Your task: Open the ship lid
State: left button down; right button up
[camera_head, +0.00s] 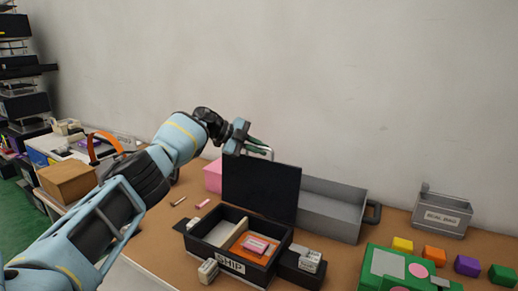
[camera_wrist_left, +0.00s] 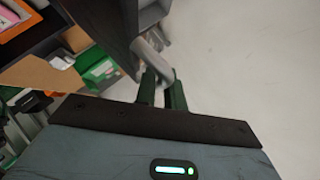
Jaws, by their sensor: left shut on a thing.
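The black ship box (camera_head: 274,268) stands on the table with a "SHIP" label on its front. Its black lid (camera_head: 262,190) stands about upright at the back edge, so the box is open and shows a pink and orange item (camera_head: 256,246) inside. My left gripper (camera_head: 257,146) is at the lid's top edge, shut on the pale lid handle (camera_head: 265,153). In the left wrist view the green fingers (camera_wrist_left: 163,88) close around the grey handle (camera_wrist_left: 150,57), and the dark lid (camera_wrist_left: 105,28) runs up beside it. My right gripper is not in view.
A grey open bin (camera_head: 333,212) stands right behind the lid, and a pink box (camera_head: 213,175) is to its left. A small labelled bin (camera_head: 442,215), coloured cubes (camera_head: 434,254) and a green panel (camera_head: 385,262) are to the right. The wall is behind.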

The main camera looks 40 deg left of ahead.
pick_arm(q)
jog(key=c, duration=1.8)
grip_release()
jog(key=shift+f, duration=0.1)
jog(key=shift+o, duration=0.2)
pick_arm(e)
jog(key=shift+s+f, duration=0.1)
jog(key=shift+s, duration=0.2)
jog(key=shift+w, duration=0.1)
pick_arm(q)
jog(key=shift+s+a+r, duration=0.15)
jog(key=shift+s+r, duration=0.05)
jog(key=v, duration=0.7)
jog(key=shift+p, duration=0.35)
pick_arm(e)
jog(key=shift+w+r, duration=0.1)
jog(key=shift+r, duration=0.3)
pick_arm(q)
jog(key=shift+s, duration=0.1)
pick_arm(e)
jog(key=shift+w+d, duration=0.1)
